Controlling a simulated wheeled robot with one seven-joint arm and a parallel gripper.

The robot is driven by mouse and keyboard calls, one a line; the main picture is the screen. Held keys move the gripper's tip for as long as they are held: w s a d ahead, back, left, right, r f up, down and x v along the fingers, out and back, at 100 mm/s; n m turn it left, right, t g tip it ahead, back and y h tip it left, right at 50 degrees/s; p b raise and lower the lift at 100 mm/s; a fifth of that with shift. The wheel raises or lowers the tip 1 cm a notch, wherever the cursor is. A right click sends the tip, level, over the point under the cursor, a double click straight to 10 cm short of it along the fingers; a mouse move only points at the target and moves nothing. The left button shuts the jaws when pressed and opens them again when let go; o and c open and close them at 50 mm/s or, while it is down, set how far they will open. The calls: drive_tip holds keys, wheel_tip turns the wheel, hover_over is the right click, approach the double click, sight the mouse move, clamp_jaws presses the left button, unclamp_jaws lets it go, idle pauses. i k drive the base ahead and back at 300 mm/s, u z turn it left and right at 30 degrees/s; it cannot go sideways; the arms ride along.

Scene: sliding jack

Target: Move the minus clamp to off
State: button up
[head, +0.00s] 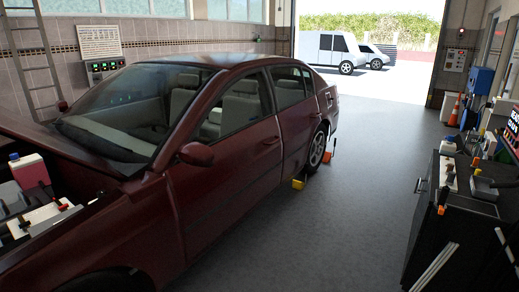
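In the head view, the open engine bay of a dark red car (225,190) lies at the lower left. In it is a pale box that looks like a battery (43,218), with small dark and yellowish parts on its top. I cannot tell which of these parts is the minus clamp, or how it is set; it is too small and partly cut off. My gripper is not in view.
A reservoir with a pinkish-red body (30,172) stands behind the box. A cluttered workbench (425,215) runs along the right. Grey floor (350,215) between car and bench is clear. Yellow (298,184) and orange (327,157) blocks lie near the rear wheel.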

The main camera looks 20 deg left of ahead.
sight(24, 224)
drive_tip(key=u, duration=1)
drive_tip(key=i, duration=1)
drive_tip(key=u, duration=1.55)
drive_tip(key=i, duration=2.15)
drive_tip(key=u, duration=0.35)
